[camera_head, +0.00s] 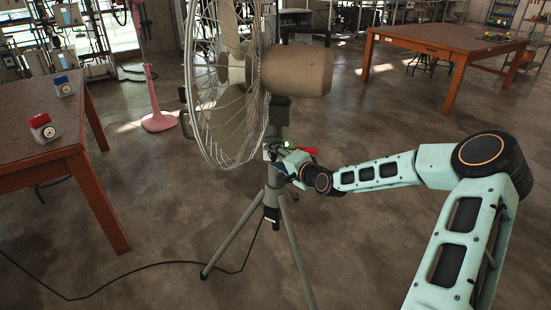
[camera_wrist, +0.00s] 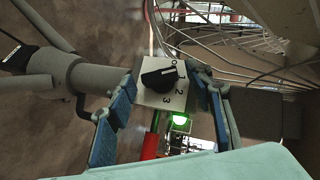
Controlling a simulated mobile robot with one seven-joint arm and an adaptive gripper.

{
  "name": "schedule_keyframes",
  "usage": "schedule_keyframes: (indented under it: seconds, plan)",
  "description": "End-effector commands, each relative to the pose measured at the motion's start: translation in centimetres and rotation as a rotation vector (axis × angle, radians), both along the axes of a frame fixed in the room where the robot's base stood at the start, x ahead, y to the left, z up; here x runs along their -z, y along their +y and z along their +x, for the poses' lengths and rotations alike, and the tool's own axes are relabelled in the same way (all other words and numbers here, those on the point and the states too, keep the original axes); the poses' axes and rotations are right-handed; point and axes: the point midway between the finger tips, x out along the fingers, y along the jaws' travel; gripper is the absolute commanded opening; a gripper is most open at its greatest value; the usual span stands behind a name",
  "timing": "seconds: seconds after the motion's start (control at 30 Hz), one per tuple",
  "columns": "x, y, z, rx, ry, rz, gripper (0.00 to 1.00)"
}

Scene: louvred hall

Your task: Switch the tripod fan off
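The tripod fan (camera_head: 297,70) stands upright in the head view, its round wire cage facing left and its tan motor housing on the right. Its control plate (camera_wrist: 150,101) fills the middle of the wrist view, with a black knob (camera_wrist: 158,78) and the marks 0, 1, 2, 3. The knob's long end points to the right, near 0 and 1; the exact mark is unclear. A green light (camera_wrist: 180,119) glows below the plate. My gripper (camera_wrist: 161,78) is open, its blue-padded fingers on either side of the knob; contact cannot be told. The head view shows it at the pole (camera_head: 282,161).
Tripod legs (camera_head: 233,236) spread below the gripper, and a black cable (camera_head: 150,264) runs left over the floor. Another table (camera_head: 440,45) is at back right. A pink stand (camera_head: 158,121) is behind.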

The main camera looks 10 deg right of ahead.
Motion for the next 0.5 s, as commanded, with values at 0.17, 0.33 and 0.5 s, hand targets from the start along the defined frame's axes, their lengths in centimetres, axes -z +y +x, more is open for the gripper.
schedule_keyframes:
  seconds: [0.17,0.33,0.5]
  plan:
    - [-0.01,0.01,-0.02,0.0,0.0,0.0,0.26]
    - [-0.01,0.01,-0.02,0.0,0.0,0.0,0.07]
    - [-0.07,0.04,-0.02,-0.001,0.004,-0.007,0.07]
